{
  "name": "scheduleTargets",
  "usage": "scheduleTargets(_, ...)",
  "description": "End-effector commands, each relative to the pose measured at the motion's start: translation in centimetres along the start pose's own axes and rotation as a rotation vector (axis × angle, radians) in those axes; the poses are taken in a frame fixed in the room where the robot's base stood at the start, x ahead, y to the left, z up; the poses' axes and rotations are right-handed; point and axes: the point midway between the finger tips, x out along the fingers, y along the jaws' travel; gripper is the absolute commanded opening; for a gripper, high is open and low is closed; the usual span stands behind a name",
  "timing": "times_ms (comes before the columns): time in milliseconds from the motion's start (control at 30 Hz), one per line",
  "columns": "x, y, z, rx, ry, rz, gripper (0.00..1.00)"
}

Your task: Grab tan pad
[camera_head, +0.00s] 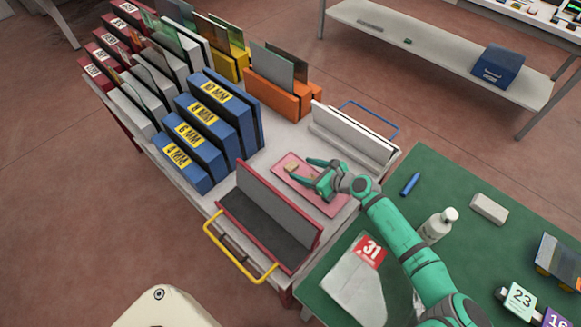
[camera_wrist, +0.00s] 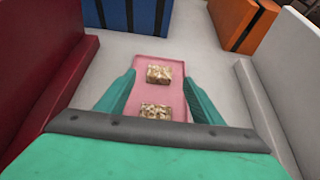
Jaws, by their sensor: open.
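A small tan pad (camera_head: 291,167) with a mottled surface lies on a pink tray (camera_head: 282,179) in the head view. In the wrist view two such blocks lie in line on the tray: a far tan pad (camera_wrist: 158,75) and a near tan pad (camera_wrist: 155,110), partly hidden by the gripper body. My gripper (camera_head: 307,172) is open over the tray. In the wrist view its fingers stand left and right of the blocks, with pink tray showing between. It holds nothing. The exact height of the fingertips above the tray is unclear.
A red-edged angled holder (camera_head: 268,215) with a yellow handle stands left of the tray. A white holder (camera_head: 352,133) stands to its right. Blue slotted blocks (camera_head: 215,120) and an orange block (camera_head: 278,95) stand behind. A green table (camera_head: 440,180) holds a bottle (camera_head: 437,226).

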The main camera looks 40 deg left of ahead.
Motion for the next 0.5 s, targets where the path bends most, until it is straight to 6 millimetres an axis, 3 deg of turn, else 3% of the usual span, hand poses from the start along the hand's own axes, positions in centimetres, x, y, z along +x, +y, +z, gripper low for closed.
scheduleTargets(300,4.0,0.1,-0.2,0.0,-0.001,0.001,0.61)
scheduleTargets(500,5.5,0.0,-0.3,0.002,-0.001,0.0,0.61)
